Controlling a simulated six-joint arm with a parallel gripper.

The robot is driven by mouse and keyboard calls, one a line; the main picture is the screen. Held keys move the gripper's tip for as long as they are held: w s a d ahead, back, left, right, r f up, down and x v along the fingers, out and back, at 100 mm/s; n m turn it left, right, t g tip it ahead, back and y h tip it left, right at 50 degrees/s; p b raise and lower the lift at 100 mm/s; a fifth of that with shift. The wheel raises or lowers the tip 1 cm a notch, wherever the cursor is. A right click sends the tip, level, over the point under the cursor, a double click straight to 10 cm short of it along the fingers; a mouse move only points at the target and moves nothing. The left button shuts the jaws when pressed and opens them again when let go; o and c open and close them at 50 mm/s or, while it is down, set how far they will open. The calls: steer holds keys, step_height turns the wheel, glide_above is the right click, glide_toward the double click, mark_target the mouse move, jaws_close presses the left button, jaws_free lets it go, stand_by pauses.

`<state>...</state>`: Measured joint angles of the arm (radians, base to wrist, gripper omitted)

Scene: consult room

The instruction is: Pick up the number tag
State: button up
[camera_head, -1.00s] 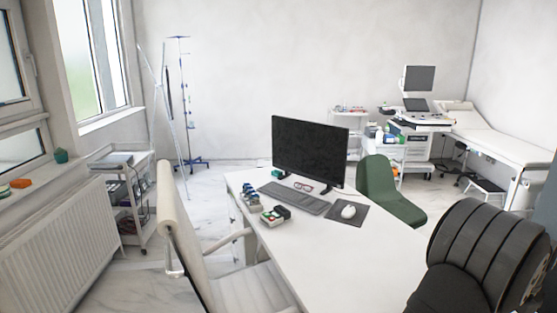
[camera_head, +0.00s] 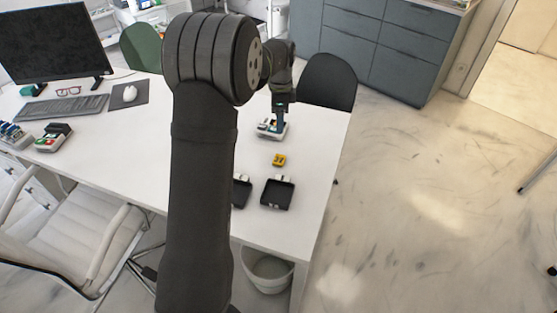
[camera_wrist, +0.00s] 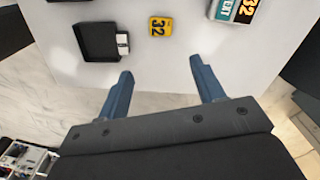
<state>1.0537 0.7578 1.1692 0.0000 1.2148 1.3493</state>
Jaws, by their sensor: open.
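The number tag (camera_head: 279,160) is a small yellow piece lying flat on the white desk. In the wrist view the tag (camera_wrist: 160,26) shows a dark 32 and lies beyond my fingertips, roughly midway between them. My gripper (camera_wrist: 161,82) has two blue fingers spread apart with nothing between them.
A black tray (camera_head: 278,192) lies just in front of the tag, with another partly hidden by my arm. The white device (camera_head: 270,128) also bears a 32 in the wrist view (camera_wrist: 233,10). The desk's right edge (camera_head: 337,150) is close by. A dark chair (camera_head: 328,80) stands behind.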

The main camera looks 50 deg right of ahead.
steer(key=n, duration=1.5)
glide_above(279, 160)
steer(key=f, duration=1.2)
steer(key=shift+s+d+f, duration=0.1)
steer(key=shift+s+d, duration=0.05)
steer(key=shift+d, duration=0.05)
steer(key=shift+w+a+f, duration=0.1)
steer(key=shift+f, duration=1.25)
steer(key=shift+w+a+f, duration=0.1)
steer(key=shift+f, duration=1.2)
steer(key=c, duration=1.1)
